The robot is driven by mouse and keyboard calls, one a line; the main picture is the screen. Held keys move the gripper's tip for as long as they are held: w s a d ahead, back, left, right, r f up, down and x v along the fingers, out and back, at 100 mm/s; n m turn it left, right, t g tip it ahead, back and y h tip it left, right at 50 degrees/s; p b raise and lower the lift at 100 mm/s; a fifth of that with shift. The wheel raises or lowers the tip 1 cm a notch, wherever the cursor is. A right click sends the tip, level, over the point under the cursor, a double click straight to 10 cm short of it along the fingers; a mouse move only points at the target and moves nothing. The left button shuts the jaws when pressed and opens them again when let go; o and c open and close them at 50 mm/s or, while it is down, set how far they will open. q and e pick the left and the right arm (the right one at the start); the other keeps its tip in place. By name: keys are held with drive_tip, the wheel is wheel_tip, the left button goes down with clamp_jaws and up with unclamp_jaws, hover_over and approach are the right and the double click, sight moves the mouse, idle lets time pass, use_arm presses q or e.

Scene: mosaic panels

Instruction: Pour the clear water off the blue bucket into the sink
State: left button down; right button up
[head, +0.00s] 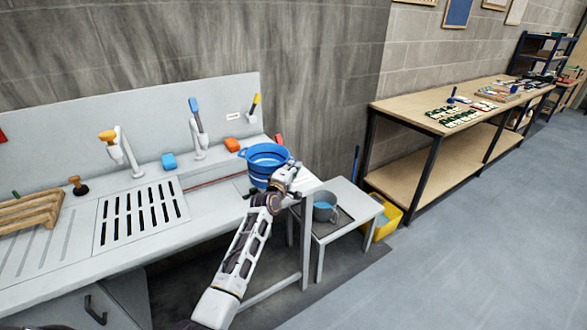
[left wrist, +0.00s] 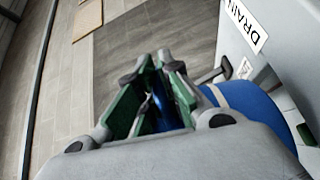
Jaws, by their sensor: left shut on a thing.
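The blue bucket (head: 262,178) stands upright, as far as I can see, at the right end of the grey sink counter. Its open top shows a blue inside; I cannot make out the clear water or its level. My left gripper (head: 287,176) is at the bucket's right side, shut on it. In the left wrist view the fingers (left wrist: 150,100) have a blue part between them, and the bucket's blue wall (left wrist: 258,112) shows to the right. The sink unit (head: 80,268) has a slotted grate (head: 140,216) left of the bucket. My right gripper is not in view.
Taps with an orange handle (head: 107,136) and a blue handle (head: 194,104) stand behind the grate. A blue sponge (head: 169,161) and a wooden rack (head: 30,213) are on the counter. A small table with a grey pot (head: 325,213) and a yellow bin (head: 385,221) stand right.

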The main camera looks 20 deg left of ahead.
use_arm(q)
drive_tip(key=shift+a+r+b, duration=0.15)
drive_tip(key=shift+r+b, duration=0.15)
drive_tip(key=shift+r, duration=0.05)
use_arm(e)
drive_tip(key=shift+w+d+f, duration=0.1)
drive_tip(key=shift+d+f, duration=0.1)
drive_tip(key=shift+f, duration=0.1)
use_arm(q)
drive_tip(key=shift+s+a+r+b, duration=0.1)
drive_tip(key=shift+b, duration=0.2)
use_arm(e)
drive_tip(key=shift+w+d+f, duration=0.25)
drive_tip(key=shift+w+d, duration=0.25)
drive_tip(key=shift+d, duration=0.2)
use_arm(q)
drive_tip(key=shift+a+r+n+t, duration=0.1)
drive_tip(key=shift+n+t, duration=0.2)
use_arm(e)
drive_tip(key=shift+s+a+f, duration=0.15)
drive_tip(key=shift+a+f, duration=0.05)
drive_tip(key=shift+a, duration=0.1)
use_arm(q)
drive_tip(key=shift+b, duration=0.3)
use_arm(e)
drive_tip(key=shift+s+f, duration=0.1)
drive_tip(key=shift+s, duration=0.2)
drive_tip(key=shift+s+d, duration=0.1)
